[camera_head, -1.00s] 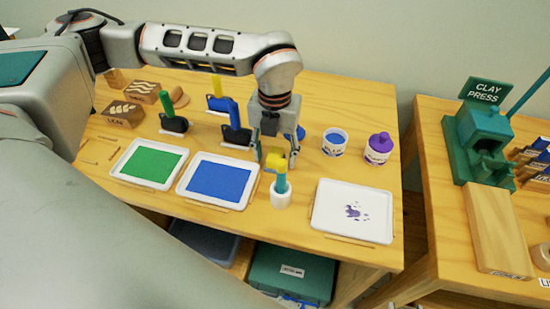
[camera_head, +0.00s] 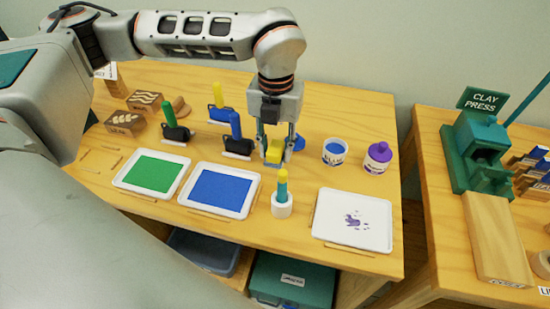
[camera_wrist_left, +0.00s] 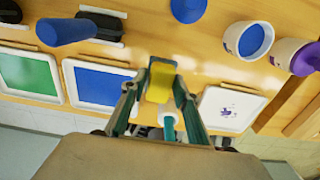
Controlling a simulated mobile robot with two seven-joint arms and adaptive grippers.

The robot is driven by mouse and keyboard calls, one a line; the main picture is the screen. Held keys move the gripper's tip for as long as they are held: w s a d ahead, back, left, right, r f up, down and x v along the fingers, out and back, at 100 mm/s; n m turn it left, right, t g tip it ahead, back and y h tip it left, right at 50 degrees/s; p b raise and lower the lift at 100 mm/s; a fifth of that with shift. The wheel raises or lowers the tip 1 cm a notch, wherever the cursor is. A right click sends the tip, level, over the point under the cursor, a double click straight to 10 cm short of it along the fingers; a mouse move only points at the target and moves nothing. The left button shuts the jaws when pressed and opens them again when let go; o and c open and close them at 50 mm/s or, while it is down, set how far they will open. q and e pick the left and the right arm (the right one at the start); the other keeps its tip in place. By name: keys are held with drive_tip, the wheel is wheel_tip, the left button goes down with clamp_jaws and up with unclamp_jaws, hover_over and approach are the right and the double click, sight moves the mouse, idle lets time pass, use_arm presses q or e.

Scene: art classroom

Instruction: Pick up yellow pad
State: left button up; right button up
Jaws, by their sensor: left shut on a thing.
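My left gripper (camera_head: 274,155) hangs over the table between the blue tray and the white cup. It is shut on a yellow pad (camera_head: 274,151), a small block between its fingers. In the left wrist view the yellow pad (camera_wrist_left: 160,82) sits between the two dark green fingers (camera_wrist_left: 157,90). The pad's underside is hidden. My right gripper is not in view.
A green tray (camera_head: 118,181) and a blue tray (camera_head: 205,208) lie left. A purple-spattered white tray (camera_head: 335,232) lies right. Blue (camera_head: 335,150) and purple (camera_head: 377,157) paint jars stand behind it. Handled rollers (camera_head: 236,140) stand behind the trays. A clay press (camera_head: 480,145) occupies another table.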

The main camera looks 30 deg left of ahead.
sight(276, 147)
use_arm(q)
wheel_tip(276, 147, up, 14)
drive_tip(key=p, duration=0.1)
idle(0.5)
